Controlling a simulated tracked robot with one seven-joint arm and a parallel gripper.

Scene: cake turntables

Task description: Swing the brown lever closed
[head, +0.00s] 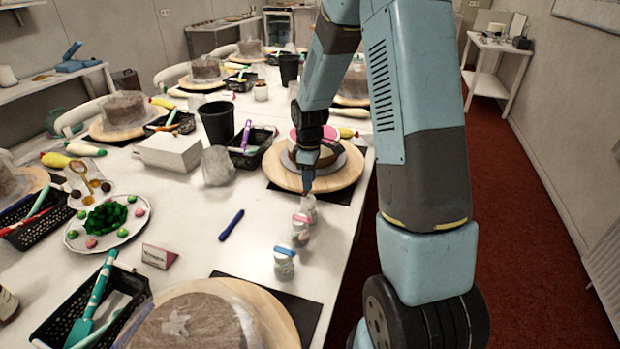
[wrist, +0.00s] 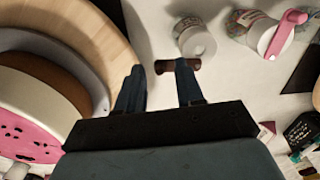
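The brown lever (wrist: 165,67) shows in the wrist view beside a small pale jar (wrist: 196,40), crossing the tip of my gripper's right finger. Whether finger and lever touch I cannot tell. My gripper (wrist: 160,72) is open, with a clear gap between its fingers and nothing held. The left fingertip is near the wooden turntable's edge, left of the lever. In the head view my gripper (head: 308,186) points down just above the farthest jar (head: 309,207) of a row. The lever cannot be made out there.
A second jar with a pink lever (wrist: 286,32) stands right of the first. A pink-topped cake (wrist: 30,135) sits on the wooden turntable (wrist: 103,35) at left. In the head view, a blue marker (head: 231,225) lies left of the jars, with bare table between.

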